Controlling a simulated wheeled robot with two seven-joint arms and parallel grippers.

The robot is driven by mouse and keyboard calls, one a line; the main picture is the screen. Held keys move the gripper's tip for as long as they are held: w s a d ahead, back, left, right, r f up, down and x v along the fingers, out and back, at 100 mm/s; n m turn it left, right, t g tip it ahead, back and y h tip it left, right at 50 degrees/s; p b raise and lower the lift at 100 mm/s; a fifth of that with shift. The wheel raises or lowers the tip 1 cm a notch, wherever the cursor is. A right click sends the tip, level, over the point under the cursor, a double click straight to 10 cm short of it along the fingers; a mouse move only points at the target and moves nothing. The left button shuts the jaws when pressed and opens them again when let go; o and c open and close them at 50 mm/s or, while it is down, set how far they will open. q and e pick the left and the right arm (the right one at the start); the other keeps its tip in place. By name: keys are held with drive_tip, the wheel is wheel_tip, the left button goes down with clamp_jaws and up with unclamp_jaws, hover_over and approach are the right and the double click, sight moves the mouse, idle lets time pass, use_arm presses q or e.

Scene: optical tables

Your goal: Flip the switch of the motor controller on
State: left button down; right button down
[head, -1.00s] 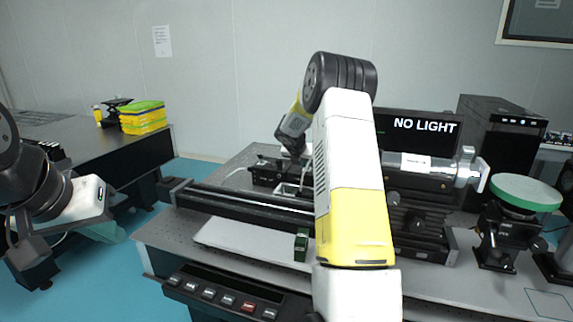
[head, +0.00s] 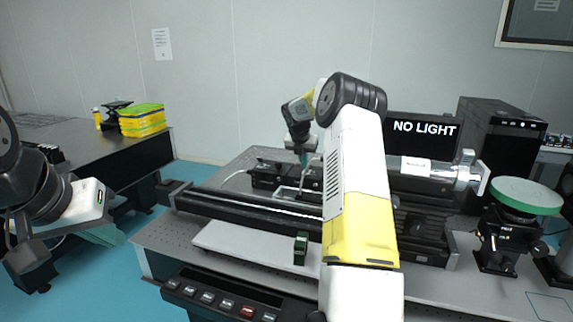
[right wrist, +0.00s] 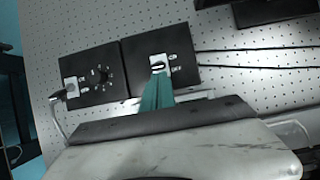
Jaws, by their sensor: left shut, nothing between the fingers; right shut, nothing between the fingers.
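The motor controller appears as a flat black box (head: 268,174) on the optical table behind the long rail. The right wrist view shows two adjoining black boxes: the left one (right wrist: 88,92) has a round dial, and the right one (right wrist: 139,62) has a light plate with a small dark switch (right wrist: 158,67). I cannot tell which is the motor controller. My right gripper (head: 303,160) is shut and empty. Its teal fingertips (right wrist: 158,76) overlap the lower edge of the switch plate; contact is unclear. My left gripper (head: 112,237) is shut and empty, far left, away from the table.
A long black rail (head: 250,208) lies in front of the boxes. A monitor reading "NO LIGHT" (head: 423,130) and a black computer case (head: 500,140) stand at the right. Two cables (right wrist: 250,58) run rightward from the right box. A green round plate (head: 525,194) stands far right.

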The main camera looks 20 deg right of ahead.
drive_tip(key=shift+w+d+r, duration=0.5)
drive_tip(key=shift+w+d, duration=0.05)
drive_tip(key=shift+w, duration=0.2)
drive_tip(key=shift+r, duration=0.1)
drive_tip(key=shift+r, duration=0.65)
drive_tip(key=shift+a, duration=0.1)
